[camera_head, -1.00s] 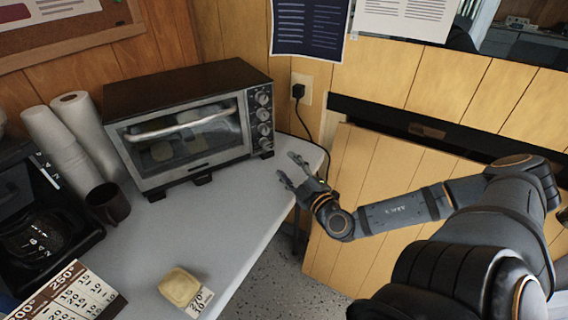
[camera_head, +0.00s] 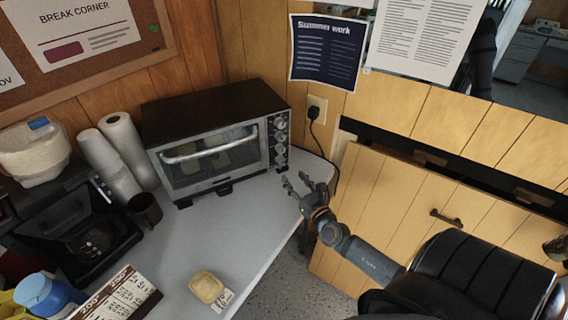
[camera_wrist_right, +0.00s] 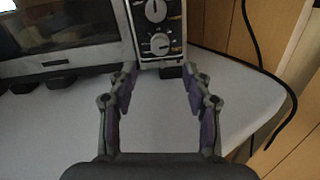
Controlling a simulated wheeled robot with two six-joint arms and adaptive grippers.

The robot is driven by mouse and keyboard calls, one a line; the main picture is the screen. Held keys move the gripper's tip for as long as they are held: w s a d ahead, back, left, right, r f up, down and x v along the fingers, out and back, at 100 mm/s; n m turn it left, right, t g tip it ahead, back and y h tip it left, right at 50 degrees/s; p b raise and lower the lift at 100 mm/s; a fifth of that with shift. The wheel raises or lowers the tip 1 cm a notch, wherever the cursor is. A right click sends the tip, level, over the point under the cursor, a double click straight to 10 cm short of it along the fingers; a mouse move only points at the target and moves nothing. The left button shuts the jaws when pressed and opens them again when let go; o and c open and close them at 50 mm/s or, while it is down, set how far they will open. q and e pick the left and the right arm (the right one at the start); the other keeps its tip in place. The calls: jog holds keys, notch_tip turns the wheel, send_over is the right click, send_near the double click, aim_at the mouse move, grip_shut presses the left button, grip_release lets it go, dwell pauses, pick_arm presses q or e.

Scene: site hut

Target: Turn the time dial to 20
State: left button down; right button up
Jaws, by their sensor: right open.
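The toaster oven (camera_head: 218,155) stands on the grey counter, with a vertical column of several dials (camera_head: 281,136) at the right of its glass door. In the right wrist view, a lower dial (camera_wrist_right: 160,43) shows whole and the dial above it (camera_wrist_right: 155,10) is near the top edge. Marks ring them, but they are too small to read, so I cannot tell which is the time dial. My right gripper (camera_head: 296,181) is open and empty, just in front of and below the panel, apart from it. In the wrist view its fingers (camera_wrist_right: 160,88) spread below the lower dial. My left gripper is out of view.
A power cord (camera_head: 334,165) hangs from the wall outlet, right of the oven. A yellow block-like item (camera_head: 206,287) and a printed card (camera_head: 118,297) lie in front. The counter before the oven is clear.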

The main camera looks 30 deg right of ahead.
aim_at(282, 162)
jog(key=w, duration=0.5)
jog(key=w+d, duration=0.1)
jog(key=w, duration=0.2)
jog(key=shift+w+b, duration=0.25)
jog(key=shift+b, duration=0.1)
